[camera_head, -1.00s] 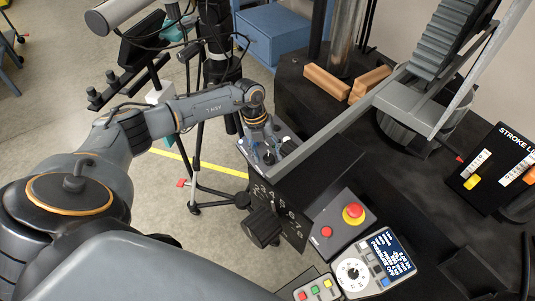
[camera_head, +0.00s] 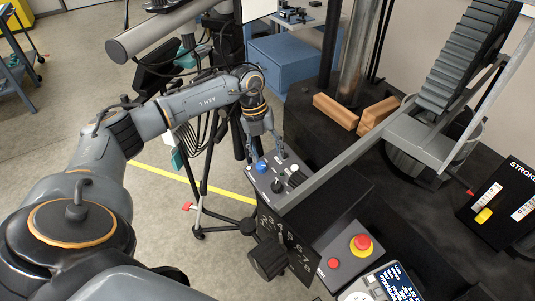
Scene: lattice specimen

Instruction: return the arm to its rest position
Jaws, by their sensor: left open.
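My left arm comes in from the left and bends down at its wrist. My left gripper (camera_head: 267,152) is open and empty, pointing down over the far end of a small grey control panel (camera_head: 284,201). The panel carries a blue knob (camera_head: 262,167), a black knob (camera_head: 277,185) and a white part (camera_head: 294,179). The fingers are close to the panel's far end; I cannot tell whether they touch it. My right gripper is out of view.
A red emergency button (camera_head: 361,243) sits on a grey box at the lower right. A grey beam (camera_head: 345,160) runs right of the gripper. Two wooden blocks (camera_head: 336,110) lie on the dark machine bed. A black tripod (camera_head: 203,190) stands on open floor beside my arm.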

